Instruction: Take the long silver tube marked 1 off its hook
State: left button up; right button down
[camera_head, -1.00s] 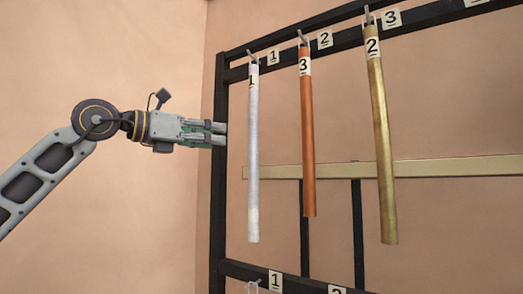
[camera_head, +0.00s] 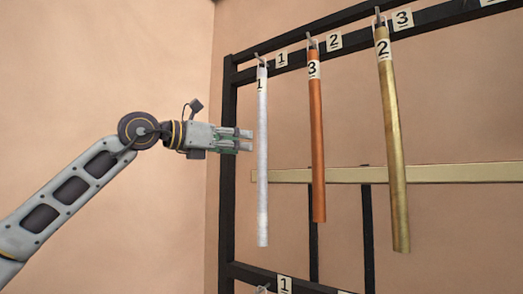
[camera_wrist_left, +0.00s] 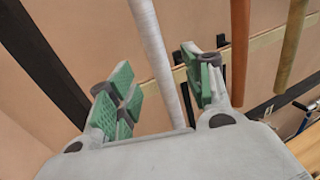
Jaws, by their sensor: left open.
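The long silver tube marked 1 (camera_head: 262,160) hangs upright from a hook (camera_head: 260,58) under the top rail, in the head view. My left gripper (camera_head: 250,141) is just left of the tube at about mid-height, pointing right toward it. In the left wrist view the silver tube (camera_wrist_left: 157,52) runs down between the two open green-padded fingers (camera_wrist_left: 165,85), apart from both pads as far as I can tell. Its lower part is hidden behind the gripper body. My right gripper is not in view.
A copper tube marked 3 (camera_head: 317,150) and a brass tube marked 2 (camera_head: 392,150) hang to the right. A black frame post (camera_head: 228,180) stands behind my gripper. A pale horizontal bar (camera_head: 440,173) crosses behind the tubes. Free room lies left of the frame.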

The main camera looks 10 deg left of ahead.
aim_at(258, 146)
pick_arm(q)
jog(key=x, duration=0.3)
jog(key=shift+p, duration=0.3)
jog(key=shift+w+d, duration=0.15)
jog(key=shift+w, duration=0.05)
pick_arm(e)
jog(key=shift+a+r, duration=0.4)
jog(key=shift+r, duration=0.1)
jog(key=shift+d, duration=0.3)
pick_arm(q)
jog(key=shift+w+d, duration=0.2)
jog(key=shift+w, duration=0.1)
jog(key=shift+p+x, duration=1.15)
jog(key=shift+x, duration=0.65)
jog(key=shift+w+d+f, duration=0.1)
jog(key=shift+w+d, duration=0.05)
jog(key=shift+w, duration=0.2)
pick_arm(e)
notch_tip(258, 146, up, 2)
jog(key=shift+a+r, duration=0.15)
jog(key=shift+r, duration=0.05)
